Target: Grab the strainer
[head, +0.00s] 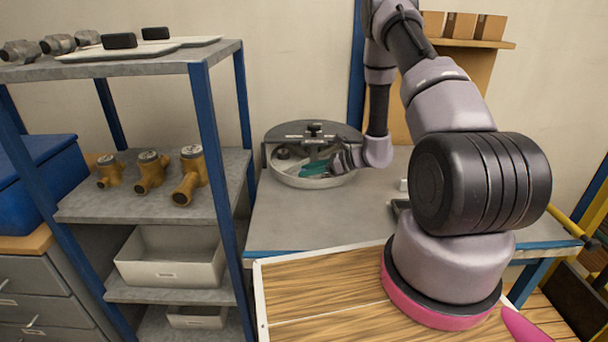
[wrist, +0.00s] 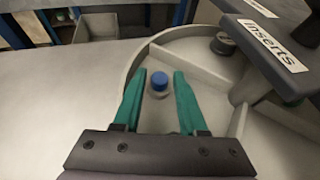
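My gripper (head: 316,168) reaches into the round grey tray (head: 312,183) on the bench. In the wrist view its two teal fingers (wrist: 160,76) are spread apart. A small pale cylindrical piece with a blue top (wrist: 159,80) stands upright between the fingertips, with a gap visible on each side. It appears to be the strainer, though I cannot be sure. It stands in one compartment of the tray, whose curved rim (wrist: 135,85) also shows in the wrist view. In the head view the piece is hidden by my gripper.
A dark round piece (wrist: 222,43) sits in a neighbouring compartment. Dividers (wrist: 190,68) and a dark overhead plate labelled "Inserts" (wrist: 275,45) lie close on the right. A shelf with brass meter bodies (head: 150,170) stands left. The bench (head: 290,225) in front of the tray is clear.

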